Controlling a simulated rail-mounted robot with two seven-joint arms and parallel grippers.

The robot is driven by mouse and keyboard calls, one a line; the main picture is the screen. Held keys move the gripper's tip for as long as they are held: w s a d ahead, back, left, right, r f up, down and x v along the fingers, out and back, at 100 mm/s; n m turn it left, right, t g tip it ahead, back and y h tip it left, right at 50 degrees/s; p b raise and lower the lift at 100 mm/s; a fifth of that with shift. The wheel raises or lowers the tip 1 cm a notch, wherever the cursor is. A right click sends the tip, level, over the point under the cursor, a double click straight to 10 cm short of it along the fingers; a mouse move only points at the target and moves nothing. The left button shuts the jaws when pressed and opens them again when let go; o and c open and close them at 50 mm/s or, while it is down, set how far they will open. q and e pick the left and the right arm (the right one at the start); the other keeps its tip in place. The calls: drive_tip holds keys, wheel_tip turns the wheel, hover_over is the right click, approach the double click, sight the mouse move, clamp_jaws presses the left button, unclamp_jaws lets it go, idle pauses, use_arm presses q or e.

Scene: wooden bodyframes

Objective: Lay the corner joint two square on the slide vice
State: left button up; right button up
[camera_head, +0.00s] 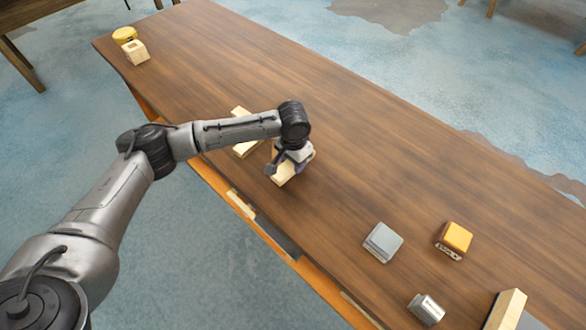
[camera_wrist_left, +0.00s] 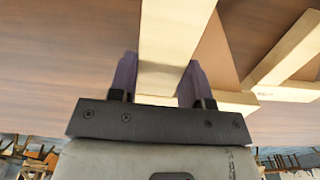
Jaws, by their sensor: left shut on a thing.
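My left gripper (camera_head: 287,172) is low over the middle of the table near its front edge, shut on a pale wooden piece (camera_head: 284,175). In the left wrist view, the two purple fingers (camera_wrist_left: 157,82) sit on either side of this pale bar (camera_wrist_left: 172,40). A second pale wooden piece (camera_head: 243,148) lies just left of it, partly hidden by my arm; its angled bars show in the wrist view (camera_wrist_left: 285,60). I cannot tell which is corner joint two. I cannot surely identify the slide vice. My right gripper is not in view.
A grey block (camera_head: 383,242), a yellow-topped block (camera_head: 454,239) and a silver metal piece (camera_head: 426,308) stand at the right. A wooden block (camera_head: 507,310) is at the bottom right. A yellow round thing (camera_head: 124,35) and a pale block (camera_head: 135,52) are far left. The table's back is clear.

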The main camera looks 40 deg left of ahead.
use_arm(q)
drive_tip(key=shift+f+b, duration=0.75)
drive_tip(key=shift+f, duration=1.25)
drive_tip(key=o, duration=1.1)
drive_tip(key=shift+f, duration=0.1)
drive_tip(key=shift+c, duration=0.2)
drive_tip(key=shift+r, duration=0.35)
wheel_tip(320, 180, up, 10)
drive_tip(key=p, duration=0.3)
drive_tip(key=shift+f, duration=0.1)
drive_tip(key=shift+o, duration=0.4)
drive_tip(key=shift+r+p, duration=0.4)
drive_tip(key=shift+r, duration=0.5)
